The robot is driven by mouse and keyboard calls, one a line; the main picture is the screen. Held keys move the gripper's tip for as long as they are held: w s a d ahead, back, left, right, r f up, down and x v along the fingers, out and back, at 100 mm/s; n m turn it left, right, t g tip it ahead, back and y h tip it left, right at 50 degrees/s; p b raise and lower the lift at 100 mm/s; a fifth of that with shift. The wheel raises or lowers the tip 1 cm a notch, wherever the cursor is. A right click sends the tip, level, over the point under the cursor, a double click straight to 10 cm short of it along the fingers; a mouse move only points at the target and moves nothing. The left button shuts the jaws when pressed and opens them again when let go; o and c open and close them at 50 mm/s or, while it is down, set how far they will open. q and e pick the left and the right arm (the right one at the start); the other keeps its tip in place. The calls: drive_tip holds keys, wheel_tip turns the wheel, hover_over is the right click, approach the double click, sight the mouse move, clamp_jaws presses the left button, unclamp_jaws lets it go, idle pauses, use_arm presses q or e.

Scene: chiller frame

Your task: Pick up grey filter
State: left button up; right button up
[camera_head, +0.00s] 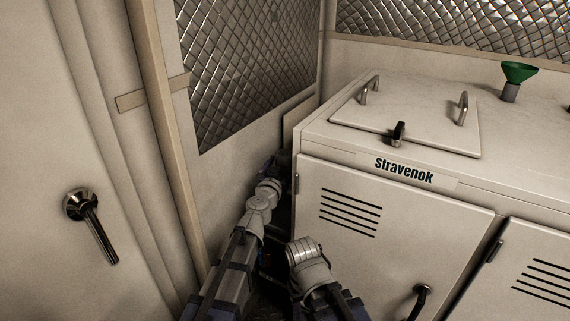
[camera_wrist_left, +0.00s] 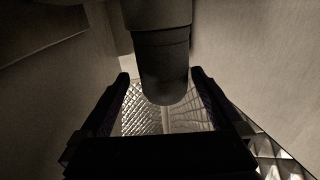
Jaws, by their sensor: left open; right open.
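A dark grey cylinder (camera_wrist_left: 160,65), which looks like the grey filter, hangs down from the top of the left wrist view. Its rounded lower end sits between the two fingers of my left gripper (camera_wrist_left: 160,74). The gripper is open, with a gap on each side of the cylinder. In the head view my left gripper (camera_head: 279,163) reaches into the narrow gap beside the cabinet, and its fingers and the filter cannot be made out there. My right arm shows low in the head view, but its gripper fingers are hidden.
The beige Stravenok cabinet (camera_head: 390,225) stands close on the right, with a handled lid (camera_head: 405,118) and a green funnel (camera_head: 518,73) on top. A wall with wire mesh (camera_head: 250,60) is close on the left. A door handle (camera_head: 90,222) sticks out at far left.

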use_arm(q)
drive_tip(key=x, duration=0.5)
drive_tip(key=shift+w+a+r, duration=0.15)
drive_tip(key=shift+w+a, duration=0.05)
drive_tip(key=shift+s, duration=0.1)
clamp_jaws()
idle(0.5)
